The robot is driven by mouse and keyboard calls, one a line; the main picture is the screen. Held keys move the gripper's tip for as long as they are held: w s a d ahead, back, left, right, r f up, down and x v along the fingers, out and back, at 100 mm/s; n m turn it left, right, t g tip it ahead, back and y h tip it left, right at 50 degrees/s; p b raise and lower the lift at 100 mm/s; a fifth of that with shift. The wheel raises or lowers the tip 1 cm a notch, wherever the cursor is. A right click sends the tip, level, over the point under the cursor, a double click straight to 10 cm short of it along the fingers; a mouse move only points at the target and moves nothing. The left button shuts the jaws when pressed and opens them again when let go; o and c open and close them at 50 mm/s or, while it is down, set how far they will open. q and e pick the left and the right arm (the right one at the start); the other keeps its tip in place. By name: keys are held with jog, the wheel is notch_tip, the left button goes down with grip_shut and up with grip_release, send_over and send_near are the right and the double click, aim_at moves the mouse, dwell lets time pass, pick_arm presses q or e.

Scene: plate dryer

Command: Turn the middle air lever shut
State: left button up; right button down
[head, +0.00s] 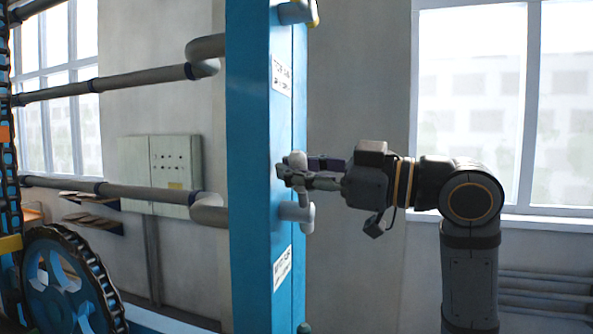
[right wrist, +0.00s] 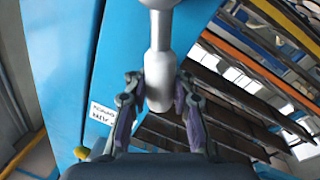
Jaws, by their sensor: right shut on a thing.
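The middle air lever (head: 297,160) is a pale grey handle on the side of the tall blue panel (head: 250,150). My right gripper (head: 290,173) reaches in from the right and is shut on this lever. In the right wrist view the lever (right wrist: 158,65) is a rounded bar with a thicker end, and the fingers of my right gripper (right wrist: 159,97) stand on both sides of that end. A grey pipe fitting (head: 303,213) sits just below the grip. My left gripper is not in view.
Another grey fitting (head: 297,12) is at the panel's top. White labels sit above (head: 282,75) and below (head: 283,268) the lever. Grey pipes (head: 110,190) run left from the panel. A large blue wheel with a chain (head: 65,290) is at lower left.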

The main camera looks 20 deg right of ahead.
aim_at(285, 217)
jog(key=s+a+f+n+g+y+b, duration=0.1)
jog(key=s+f+n+b, duration=0.3)
jog(key=n, duration=1)
jog(key=shift+a+f+n+g+y+b, duration=0.3)
jog(key=shift+a+f+y+b, duration=0.45)
jog(key=shift+f+b, duration=1)
jog(key=shift+a+f, duration=0.15)
jog(key=shift+f, duration=0.1)
jog(key=c, duration=1.5)
grip_release()
jog(key=o, duration=0.4)
jog(key=shift+s+d+r, duration=0.1)
jog(key=shift+s+d, duration=0.15)
jog(key=shift+d, duration=0.1)
jog(key=shift+w+a+r, duration=0.1)
